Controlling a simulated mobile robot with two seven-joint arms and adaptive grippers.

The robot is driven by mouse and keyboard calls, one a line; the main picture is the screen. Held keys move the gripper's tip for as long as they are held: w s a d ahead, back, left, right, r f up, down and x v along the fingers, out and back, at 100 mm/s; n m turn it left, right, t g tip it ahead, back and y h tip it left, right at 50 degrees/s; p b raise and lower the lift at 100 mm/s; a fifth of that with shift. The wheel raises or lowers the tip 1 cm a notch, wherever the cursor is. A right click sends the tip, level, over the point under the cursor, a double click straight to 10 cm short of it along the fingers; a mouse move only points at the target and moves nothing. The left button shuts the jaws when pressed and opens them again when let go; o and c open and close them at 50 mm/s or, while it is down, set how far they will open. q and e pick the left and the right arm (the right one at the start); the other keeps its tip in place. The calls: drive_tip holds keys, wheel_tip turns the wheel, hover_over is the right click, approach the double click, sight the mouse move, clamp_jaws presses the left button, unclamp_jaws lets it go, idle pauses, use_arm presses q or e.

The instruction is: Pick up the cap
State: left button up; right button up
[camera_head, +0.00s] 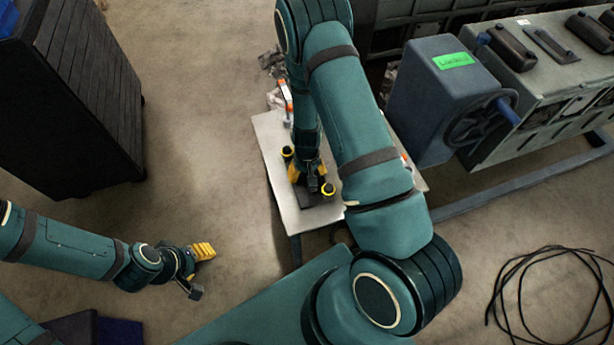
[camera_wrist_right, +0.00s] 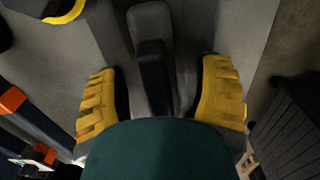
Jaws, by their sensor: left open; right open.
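My right gripper (camera_head: 308,178) is low over the light worktable (camera_head: 272,135), its yellow fingers spread apart. In the right wrist view the open fingers (camera_wrist_right: 160,90) stand either side of a dark, elongated part (camera_wrist_right: 153,75) on a grey piece; I cannot tell whether they touch it. Two small round black-and-yellow pieces, one (camera_head: 287,153) left of the gripper and one (camera_head: 328,189) right of it, stand on the table. I cannot tell for certain which thing is the cap. My left gripper (camera_head: 200,270) is open and empty above the floor, away from the table.
A blue-grey box with a green label (camera_head: 453,61) and a handwheel (camera_head: 482,117) stand right of the table, beside a long grey engine block (camera_head: 555,85). A dark cabinet (camera_head: 75,100) is at upper left. A black cable coil (camera_head: 555,295) lies on the floor.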

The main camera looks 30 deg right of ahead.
drive_tip(key=shift+f, duration=0.1)
clamp_jaws()
